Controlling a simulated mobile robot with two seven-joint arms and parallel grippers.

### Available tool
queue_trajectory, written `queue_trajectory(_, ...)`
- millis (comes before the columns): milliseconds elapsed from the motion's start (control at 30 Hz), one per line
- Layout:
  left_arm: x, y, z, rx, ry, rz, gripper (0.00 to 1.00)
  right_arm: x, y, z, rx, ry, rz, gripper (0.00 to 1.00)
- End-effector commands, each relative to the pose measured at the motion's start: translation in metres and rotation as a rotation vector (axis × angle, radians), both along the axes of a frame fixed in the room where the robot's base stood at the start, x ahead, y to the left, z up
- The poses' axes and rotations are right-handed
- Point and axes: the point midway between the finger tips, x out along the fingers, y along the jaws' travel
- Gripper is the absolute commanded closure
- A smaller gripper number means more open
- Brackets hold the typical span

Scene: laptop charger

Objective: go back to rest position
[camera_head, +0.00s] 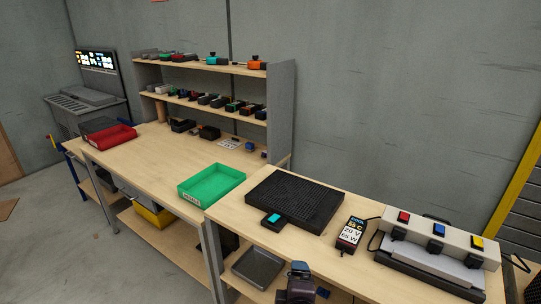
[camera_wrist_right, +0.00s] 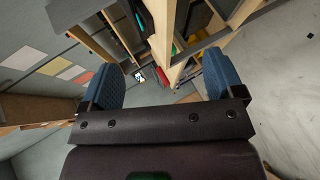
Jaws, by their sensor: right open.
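My right gripper (camera_wrist_right: 163,78) shows in the wrist view with its two blue fingers spread wide and nothing between them. In the head view a dark part of my right arm with a bluish tip (camera_head: 300,270) shows at the bottom, in front of the near table's edge. My left gripper is out of view. The laptop charger (camera_head: 350,234), black with a white "20 V 65 W" label, lies on the near table between the black grid mat (camera_head: 295,198) and the button unit (camera_head: 437,240). No gripper touches it.
A small dark box with a turquoise top (camera_head: 273,221) sits at the mat's front edge. A green tray (camera_head: 212,182) and a red bin (camera_head: 108,138) stand on the longer workbench (camera_head: 150,165). A grey tray (camera_head: 258,267) lies on the lower shelf. Open floor shows at left.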

Motion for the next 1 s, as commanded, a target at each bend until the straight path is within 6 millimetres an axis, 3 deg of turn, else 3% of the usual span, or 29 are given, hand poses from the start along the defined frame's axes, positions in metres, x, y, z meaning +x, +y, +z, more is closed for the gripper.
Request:
queue_trajectory(267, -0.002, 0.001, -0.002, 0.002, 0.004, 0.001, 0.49, -0.023, -0.049, -0.03, 0.751, 0.002, -0.182, 0.13)
queue_trajectory(400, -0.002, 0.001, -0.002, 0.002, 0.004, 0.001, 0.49, -0.052, -0.099, -0.051, 1.096, 0.006, -0.321, 0.13)
queue_trajectory(500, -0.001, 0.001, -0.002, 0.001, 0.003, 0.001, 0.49, -0.079, -0.138, -0.067, 1.247, 0.003, -0.417, 0.13)
queue_trajectory(733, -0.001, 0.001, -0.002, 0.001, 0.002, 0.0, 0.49, -0.145, -0.205, -0.106, 1.232, 0.036, -0.572, 0.13)
queue_trajectory(867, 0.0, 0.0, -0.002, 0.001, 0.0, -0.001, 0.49, -0.171, -0.217, -0.12, 1.202, 0.062, -0.615, 0.13)
queue_trajectory(1000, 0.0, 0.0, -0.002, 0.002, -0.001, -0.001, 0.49, -0.178, -0.218, -0.124, 1.196, 0.073, -0.626, 0.13)
